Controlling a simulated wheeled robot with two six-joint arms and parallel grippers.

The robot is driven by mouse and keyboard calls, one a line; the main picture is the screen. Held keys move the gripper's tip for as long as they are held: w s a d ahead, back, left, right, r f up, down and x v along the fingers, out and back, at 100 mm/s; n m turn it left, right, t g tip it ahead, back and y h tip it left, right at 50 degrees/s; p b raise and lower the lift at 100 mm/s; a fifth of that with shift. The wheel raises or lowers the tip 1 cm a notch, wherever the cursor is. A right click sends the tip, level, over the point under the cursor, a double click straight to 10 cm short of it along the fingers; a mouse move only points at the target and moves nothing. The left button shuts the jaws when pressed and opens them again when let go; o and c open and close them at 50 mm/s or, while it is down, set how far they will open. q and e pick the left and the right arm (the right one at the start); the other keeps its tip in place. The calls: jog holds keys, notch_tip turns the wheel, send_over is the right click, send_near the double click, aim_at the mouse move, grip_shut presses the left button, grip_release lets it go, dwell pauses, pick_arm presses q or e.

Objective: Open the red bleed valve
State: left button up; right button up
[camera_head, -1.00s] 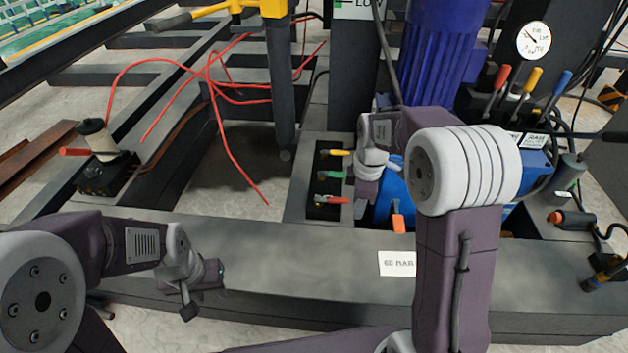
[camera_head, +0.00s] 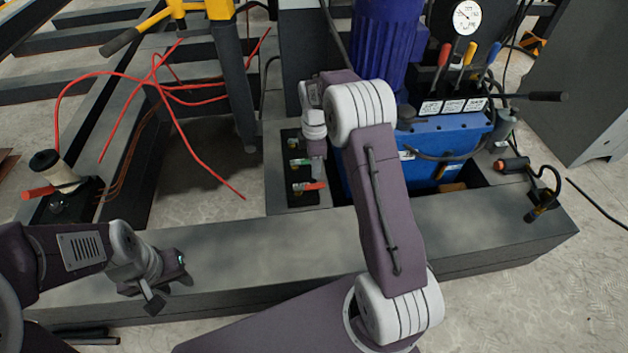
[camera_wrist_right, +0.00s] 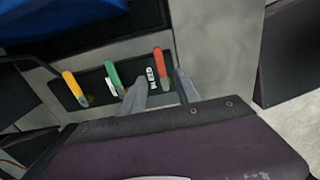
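A blue tank (camera_head: 445,140) with a gauge (camera_head: 467,17) and three coloured levers stands right of the valves. Loose red cables (camera_head: 190,150) lie left. The grey beam (camera_head: 290,245) runs across the front with its top mostly clear.

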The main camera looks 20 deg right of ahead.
aim_at(314, 186)
notch_tip(314, 186, down, 9)
jog(key=b, duration=0.5)
jog(key=shift+r+b, duration=0.1)
jog(key=shift+b, duration=0.25)
jog(key=shift+r, duration=0.15)
grip_shut()
dwell(0.5)
